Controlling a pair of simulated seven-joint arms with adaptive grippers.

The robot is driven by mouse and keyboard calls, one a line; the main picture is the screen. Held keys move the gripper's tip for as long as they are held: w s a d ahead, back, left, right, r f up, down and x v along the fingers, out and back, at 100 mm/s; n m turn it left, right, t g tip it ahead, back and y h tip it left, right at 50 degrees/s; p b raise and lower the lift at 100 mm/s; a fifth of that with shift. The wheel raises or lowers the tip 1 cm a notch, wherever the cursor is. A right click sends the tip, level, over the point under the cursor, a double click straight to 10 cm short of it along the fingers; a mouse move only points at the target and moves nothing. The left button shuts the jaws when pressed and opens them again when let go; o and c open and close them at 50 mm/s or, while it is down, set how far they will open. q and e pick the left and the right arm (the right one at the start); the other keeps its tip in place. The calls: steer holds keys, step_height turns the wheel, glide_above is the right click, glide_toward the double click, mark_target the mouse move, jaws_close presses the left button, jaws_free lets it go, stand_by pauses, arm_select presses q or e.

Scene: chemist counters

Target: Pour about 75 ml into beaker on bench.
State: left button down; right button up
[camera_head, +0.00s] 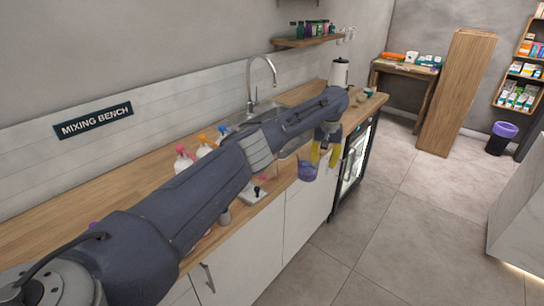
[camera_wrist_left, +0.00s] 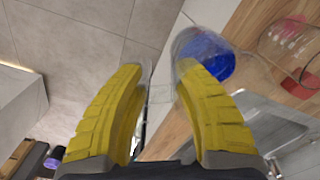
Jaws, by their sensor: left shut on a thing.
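My left gripper (camera_head: 318,158) has yellow fingers and is shut on a clear vessel with blue liquid (camera_head: 307,171), held near the front edge of the bench. In the left wrist view the fingers (camera_wrist_left: 160,80) close on a clear part of this vessel, and the blue liquid (camera_wrist_left: 208,55) lies to the right of the fingertips. A clear glass vessel (camera_wrist_left: 290,42), perhaps the beaker, is on the wooden bench at the upper right of the wrist view. Red shows in or behind it. I cannot pick it out in the head view, where my arm covers much of the bench. My right gripper is not in view.
The wooden mixing bench (camera_head: 60,212) runs along the wall, with a sink and tap (camera_head: 262,75). Several bottles (camera_head: 183,160) stand behind my arm. A white plate-like device (camera_head: 252,194) lies near the front edge. Open floor (camera_head: 400,225) is to the right.

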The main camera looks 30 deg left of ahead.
arm_select(q)
steer(key=shift+a+r, duration=0.1)
steer(key=shift+s+a+r+t+h, duration=0.2)
steer(key=shift+a+r+h, duration=0.2)
steer(key=shift+h, duration=0.15)
steer(key=shift+s+a+r+t+h, duration=0.1)
steer(key=shift+a+r+t+h, duration=0.1)
steer(key=shift+a+r+h, duration=0.3)
steer(key=s+a+r+t+h, duration=0.2)
steer(key=a+r+h, duration=0.4)
steer(key=r+h, duration=0.1)
steer(key=shift+s+a+t+h+p, duration=0.15)
steer(key=shift+s+t+h+p, duration=0.05)
steer(key=shift+t+h+p, duration=0.2)
steer(key=shift+s+a+r, duration=0.1)
steer(key=shift+a+r, duration=0.1)
steer(key=shift+r, duration=0.05)
steer(key=shift+s+a+r+t+h+p, duration=0.25)
steer(key=shift+a+r+h+p, duration=0.25)
steer(key=shift+h, duration=0.25)
steer(key=shift+s+a+r+t+h+p, duration=0.1)
steer(key=shift+a+r+t+h+p, duration=0.3)
steer(key=shift+h, duration=0.3)
stand_by(1.8)
